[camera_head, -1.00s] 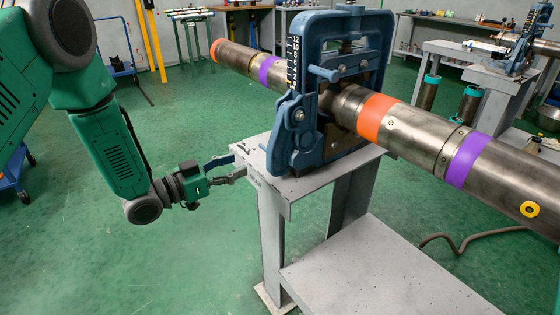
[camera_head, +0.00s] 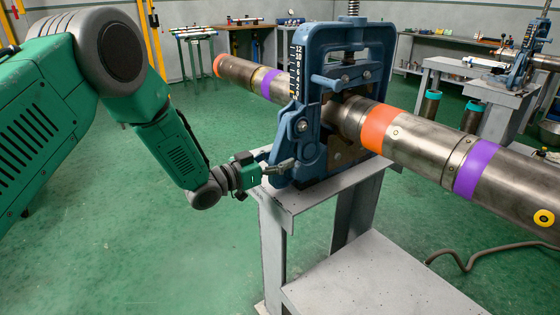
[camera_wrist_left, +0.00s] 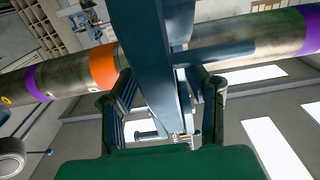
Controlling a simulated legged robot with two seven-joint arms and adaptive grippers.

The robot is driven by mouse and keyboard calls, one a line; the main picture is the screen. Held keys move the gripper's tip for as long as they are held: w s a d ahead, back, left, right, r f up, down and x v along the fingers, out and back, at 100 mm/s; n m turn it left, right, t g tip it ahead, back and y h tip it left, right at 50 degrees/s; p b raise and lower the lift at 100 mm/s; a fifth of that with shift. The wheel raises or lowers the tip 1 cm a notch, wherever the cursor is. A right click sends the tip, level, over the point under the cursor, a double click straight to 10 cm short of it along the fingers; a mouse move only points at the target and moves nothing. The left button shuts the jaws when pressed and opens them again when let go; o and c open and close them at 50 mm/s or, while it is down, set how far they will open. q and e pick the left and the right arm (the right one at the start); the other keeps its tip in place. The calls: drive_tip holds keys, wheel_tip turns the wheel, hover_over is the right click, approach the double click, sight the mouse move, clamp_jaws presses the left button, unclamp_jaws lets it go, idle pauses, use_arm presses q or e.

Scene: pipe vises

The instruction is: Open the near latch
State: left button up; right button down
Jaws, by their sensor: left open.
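The blue pipe vise (camera_head: 340,85) stands upright around a steel pipe (camera_head: 425,142). Its near side, facing my left arm, carries a blue latch piece (camera_head: 301,127) with a round pivot bolt. My left gripper (camera_head: 279,166) is at the lower part of this near side, just above the stand top. In the left wrist view my left gripper (camera_wrist_left: 165,105) is open, with one finger on each side of a blue vise bar (camera_wrist_left: 150,60). I cannot tell whether the fingers touch it. The latch's exact engagement is unclear. My right gripper is not in view.
A grey stand (camera_head: 300,200) carries the vise, with a lower shelf (camera_head: 375,280) in front. The pipe has orange and purple bands and extends to both sides. A second vise (camera_head: 525,65) stands at the back right. The green floor at left is open.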

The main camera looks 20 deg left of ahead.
sight(273, 148)
use_arm(q)
drive_tip(key=shift+a, duration=0.3)
drive_tip(key=shift+c, duration=0.4)
clamp_jaws()
drive_tip(key=shift+d+r, duration=0.1)
drive_tip(key=shift+d, duration=0.05)
drive_tip(key=shift+s+r+p, duration=0.15)
drive_tip(key=shift+p, duration=0.6)
drive_tip(key=s+a+r+g+y+p, duration=0.1)
drive_tip(key=g+p, duration=0.1)
drive_tip(key=p, duration=0.4)
drive_tip(key=s+r+g+y+p, duration=0.1)
drive_tip(key=r+g+y+p, duration=0.1)
drive_tip(key=p, duration=0.5)
drive_tip(key=s+a+r+g+y+p, duration=0.1)
drive_tip(key=r+g+p, duration=0.1)
drive_tip(key=p, duration=0.5)
drive_tip(key=shift+a+r+y, duration=0.25)
drive_tip(key=shift+a+y, duration=0.1)
drive_tip(key=shift+y, duration=0.05)
drive_tip(key=shift+g+p, duration=0.4)
drive_tip(key=shift+p, duration=0.2)
